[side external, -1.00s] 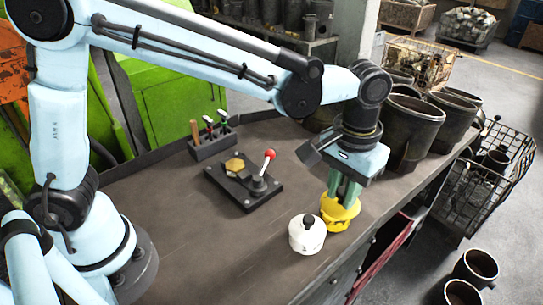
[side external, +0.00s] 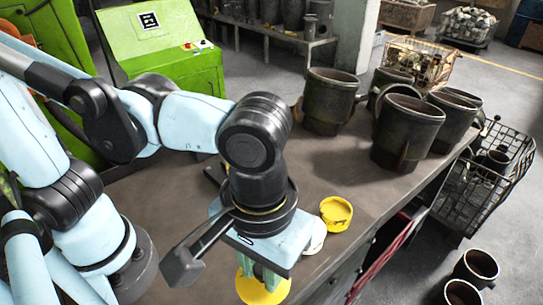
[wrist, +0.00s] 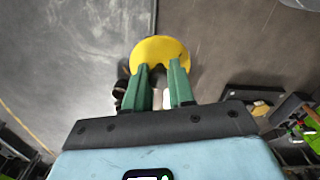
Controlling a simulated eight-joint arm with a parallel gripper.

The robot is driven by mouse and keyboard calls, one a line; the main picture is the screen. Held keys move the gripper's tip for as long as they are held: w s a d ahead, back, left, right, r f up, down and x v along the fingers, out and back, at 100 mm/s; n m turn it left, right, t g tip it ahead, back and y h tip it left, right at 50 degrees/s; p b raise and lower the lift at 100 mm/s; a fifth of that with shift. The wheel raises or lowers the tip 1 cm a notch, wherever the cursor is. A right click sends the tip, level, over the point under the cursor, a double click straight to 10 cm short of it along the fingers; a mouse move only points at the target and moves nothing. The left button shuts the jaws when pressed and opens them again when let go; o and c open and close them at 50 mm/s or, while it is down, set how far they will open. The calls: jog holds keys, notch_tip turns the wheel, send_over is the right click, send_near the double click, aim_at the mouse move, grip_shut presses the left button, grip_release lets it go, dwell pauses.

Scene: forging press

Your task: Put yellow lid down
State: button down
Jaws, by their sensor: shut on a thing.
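My gripper (side external: 265,270) is shut on the round yellow lid (side external: 262,291) at the bottom middle of the side view. In the wrist view, the lid (wrist: 160,52) sits at the tips of the green fingers (wrist: 160,72). I cannot tell whether its underside touches the table. The yellow pot (side external: 336,213) stands open on the table, to the right of and behind my gripper. The white jar (side external: 318,238) is mostly hidden behind my wrist, with only its right edge showing.
Several large dark metal cups (side external: 408,130) stand at the table's back right. My arm hides most of the tool rack and lever plate.

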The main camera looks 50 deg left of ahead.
jog(key=s+a+f+n, duration=0.1)
jog(key=s+a+f, duration=0.1)
jog(key=s, duration=0.2)
jog(key=w+a+f, duration=0.1)
jog(key=w+f, duration=0.1)
jog(key=w, duration=0.1)
jog(key=w+a+f, duration=0.1)
jog(key=w+f, duration=0.1)
jog(key=w, duration=0.2)
jog(key=w+a+f, duration=0.2)
jog(key=w, duration=0.1)
jog(key=shift+w+f, duration=0.2)
jog(key=shift+f, duration=2.1)
jog(key=shift+f, duration=0.15)
jog(key=c, duration=1)
grip_release()
jog(key=shift+o, duration=0.2)
